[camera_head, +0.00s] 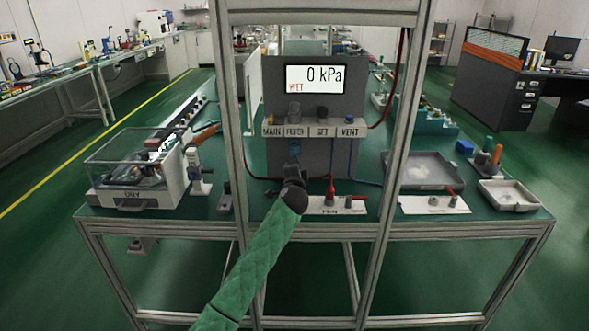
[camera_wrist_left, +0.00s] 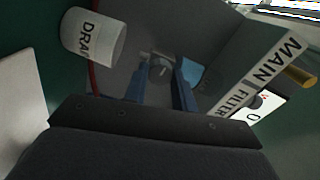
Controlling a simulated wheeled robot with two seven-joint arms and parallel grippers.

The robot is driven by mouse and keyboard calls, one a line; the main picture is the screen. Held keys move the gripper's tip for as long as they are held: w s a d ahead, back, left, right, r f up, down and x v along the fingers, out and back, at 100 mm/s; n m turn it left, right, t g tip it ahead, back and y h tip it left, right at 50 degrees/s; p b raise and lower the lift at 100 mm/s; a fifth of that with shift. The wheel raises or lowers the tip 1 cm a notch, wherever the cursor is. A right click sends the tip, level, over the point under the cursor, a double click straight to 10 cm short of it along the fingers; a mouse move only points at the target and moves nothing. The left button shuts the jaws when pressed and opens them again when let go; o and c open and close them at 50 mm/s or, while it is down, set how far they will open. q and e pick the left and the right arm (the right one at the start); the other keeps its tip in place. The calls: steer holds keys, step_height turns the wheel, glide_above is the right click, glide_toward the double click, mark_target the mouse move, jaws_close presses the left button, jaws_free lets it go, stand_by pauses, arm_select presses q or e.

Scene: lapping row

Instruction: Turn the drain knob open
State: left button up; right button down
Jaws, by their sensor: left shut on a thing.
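A grey panel (camera_head: 283,153) stands on the bench with a shelf labelled MAIN, FILTER, SET and VENT. My left gripper (camera_head: 294,152) reaches up to the underside of the shelf, below the FILTER label. In the left wrist view its two blue fingers (camera_wrist_left: 161,78) are shut on a small grey round knob (camera_wrist_left: 159,67), which I take for the drain knob. The fingers partly hide it, and its turn angle is unclear. A white cylinder (camera_wrist_left: 93,38) with a partly visible "DRA" label is beside it in that view. My right gripper is not in view.
The display (camera_head: 316,79) reads 0 kPa, with WET in red. Frame posts (camera_head: 395,140) stand on both sides of the panel. A clear-lidded box (camera_head: 137,172) is on the left, and a grey tray (camera_head: 424,171) is on the right. Red and blue hoses run near the panel.

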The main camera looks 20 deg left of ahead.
arm_select(q)
steer(key=shift+f+n, duration=0.1)
steer(key=shift+n, duration=0.2)
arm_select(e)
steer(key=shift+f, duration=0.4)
arm_select(q)
steer(key=o, duration=1)
steer(key=shift+a, duration=0.1)
steer(key=shift+s, duration=0.15)
steer(key=v, duration=0.7)
steer(key=shift+s+b, duration=0.3)
steer(key=shift+b, duration=0.1)
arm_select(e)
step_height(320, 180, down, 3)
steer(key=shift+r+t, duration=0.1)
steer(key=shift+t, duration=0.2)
